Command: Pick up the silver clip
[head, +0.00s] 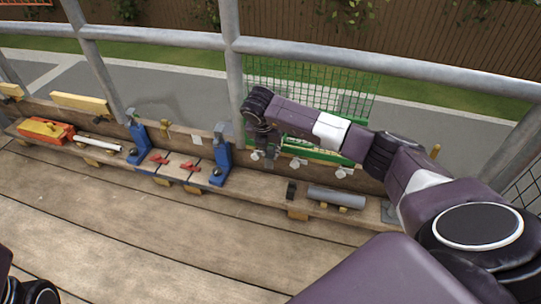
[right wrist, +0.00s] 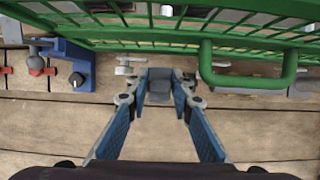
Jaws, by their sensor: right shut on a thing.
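My right gripper (head: 266,151) reaches over the narrow wooden shelf, just in front of the green mesh basket. In the right wrist view its fingers (right wrist: 159,88) are closed in on a small grey piece (right wrist: 158,90), which looks like the silver clip. In the head view the held piece is too small and dark to make out. Other small silvery pieces (head: 296,162) (head: 342,172) stand in a row to the right of the gripper. Another pale silvery piece (right wrist: 124,68) shows left of the fingers in the wrist view. Only a bit of my left arm shows at the lower left.
The green mesh basket (head: 310,85) stands behind my gripper; its bar (right wrist: 250,80) is close in the wrist view. Blue clamps (head: 219,165) stand to the left, with an orange box (head: 45,131) farther left. A grey cylinder (head: 336,197) lies to the right. The plank floor is clear.

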